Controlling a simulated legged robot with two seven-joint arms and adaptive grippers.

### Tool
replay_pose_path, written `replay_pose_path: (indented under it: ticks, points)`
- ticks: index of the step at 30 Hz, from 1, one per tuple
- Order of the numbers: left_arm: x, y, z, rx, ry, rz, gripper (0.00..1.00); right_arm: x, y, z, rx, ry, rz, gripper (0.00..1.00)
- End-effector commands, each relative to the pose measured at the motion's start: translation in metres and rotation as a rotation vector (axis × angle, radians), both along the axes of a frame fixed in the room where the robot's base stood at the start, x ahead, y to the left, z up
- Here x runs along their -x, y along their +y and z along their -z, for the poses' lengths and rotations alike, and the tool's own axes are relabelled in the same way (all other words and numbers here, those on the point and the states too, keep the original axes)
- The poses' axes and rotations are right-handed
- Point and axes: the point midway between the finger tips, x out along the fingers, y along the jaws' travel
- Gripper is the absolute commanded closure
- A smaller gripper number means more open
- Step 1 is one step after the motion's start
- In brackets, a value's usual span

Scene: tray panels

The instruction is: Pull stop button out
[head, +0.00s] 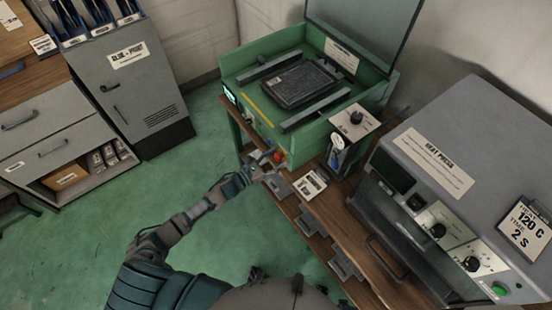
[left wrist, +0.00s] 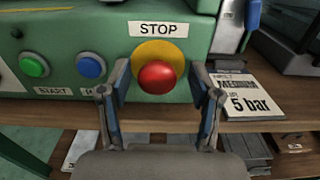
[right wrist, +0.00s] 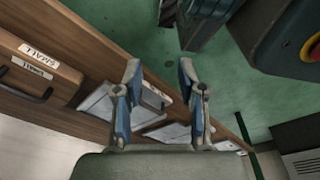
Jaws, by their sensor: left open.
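The red stop button (left wrist: 157,77) sits on a yellow round plate (left wrist: 158,50) under a STOP label on the green machine's front. It shows small in the head view (head: 279,155). My left gripper (left wrist: 160,70) is open, with one finger to each side of the red button in the picture. Gaps show between the fingers and the button, and I cannot tell how deep the fingertips reach. In the head view my left gripper (head: 264,164) is close to the machine's front. My right gripper (right wrist: 159,68) is open and empty, away from the button.
A green start button (left wrist: 34,65) and a blue button (left wrist: 91,66) lie left of the stop button. A wooden shelf edge (left wrist: 250,127) runs below, with a "5 bar" card (left wrist: 250,97). A grey heat press (head: 470,150) stands at right. The green floor (head: 90,215) at left is clear.

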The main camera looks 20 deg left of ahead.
Motion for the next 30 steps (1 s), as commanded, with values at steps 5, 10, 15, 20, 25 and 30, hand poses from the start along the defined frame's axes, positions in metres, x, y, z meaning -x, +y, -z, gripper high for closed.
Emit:
replay_pose_path:
  ticks: [5,10,15,20,25,30]
  points:
    - [0.000,0.001,0.000,-0.001,0.001,-0.001,0.77,0.002,0.002,0.000,-0.003,0.003,0.000,0.60]
    - [-0.001,0.001,0.000,-0.002,0.001,-0.003,0.96,0.002,0.009,0.000,-0.011,0.002,-0.004,0.60]
    - [0.006,0.006,0.001,-0.003,0.002,-0.005,0.96,0.003,0.010,0.001,-0.013,0.006,-0.005,0.60]
    - [0.011,0.010,0.000,-0.003,0.000,-0.004,0.96,-0.001,0.010,-0.003,-0.011,0.002,-0.004,0.60]
    - [0.011,0.010,0.000,-0.002,0.000,-0.002,0.59,-0.003,0.008,-0.004,-0.010,-0.002,-0.001,0.60]
    - [0.011,0.010,0.000,-0.001,0.000,-0.002,0.36,-0.002,0.007,-0.003,-0.009,-0.001,0.000,0.60]
